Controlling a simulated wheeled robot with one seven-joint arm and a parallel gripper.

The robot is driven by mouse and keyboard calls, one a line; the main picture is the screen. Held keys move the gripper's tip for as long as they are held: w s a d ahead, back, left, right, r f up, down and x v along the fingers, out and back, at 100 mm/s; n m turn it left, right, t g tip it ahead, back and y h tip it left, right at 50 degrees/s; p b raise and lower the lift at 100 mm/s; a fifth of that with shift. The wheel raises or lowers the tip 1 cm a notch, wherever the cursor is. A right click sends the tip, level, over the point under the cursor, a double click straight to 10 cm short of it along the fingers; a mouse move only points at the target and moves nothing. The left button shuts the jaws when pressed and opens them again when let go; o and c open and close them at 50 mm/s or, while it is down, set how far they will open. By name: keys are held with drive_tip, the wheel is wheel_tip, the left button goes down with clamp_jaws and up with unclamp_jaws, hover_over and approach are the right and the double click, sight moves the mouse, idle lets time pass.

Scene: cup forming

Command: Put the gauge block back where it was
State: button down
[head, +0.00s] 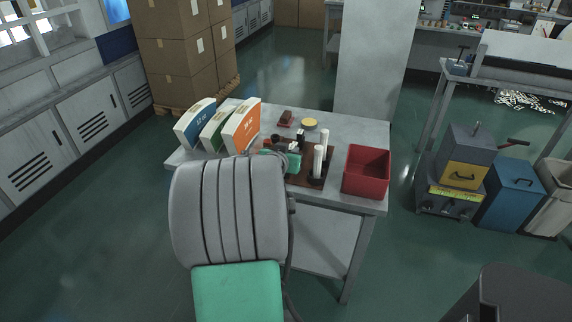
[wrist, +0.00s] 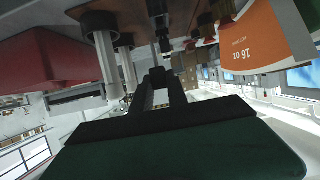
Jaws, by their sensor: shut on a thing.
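My gripper (wrist: 158,78) is at the near edge of the worktable, close to the brown tray (head: 296,178). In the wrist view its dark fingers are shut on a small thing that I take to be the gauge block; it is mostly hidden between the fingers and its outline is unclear. In the head view my arm hides most of the gripper and the near left part of the tray. The tray also shows at the top of the wrist view (wrist: 138,12), where the picture is upside down. I cannot tell whether the held thing touches the tray.
Two white cylinders (head: 318,162) stand upright at the tray's right, with small dark items behind. A red bin (head: 367,170) stands right of them. Labelled cup-shaped boards, one orange (head: 242,126), stand at left. A yellow disc (head: 309,123) and reddish-brown block (head: 286,117) lie behind.

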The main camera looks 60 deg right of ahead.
drive_tip(key=f, duration=0.1)
drive_tip(key=w+d+f, duration=0.2)
drive_tip(key=shift+f, duration=0.15)
drive_tip(key=shift+w+f+b, duration=0.1)
drive_tip(key=shift+f+b, duration=0.2)
drive_tip(key=shift+f, duration=1.35)
drive_tip(key=c, duration=1.3)
unclamp_jaws()
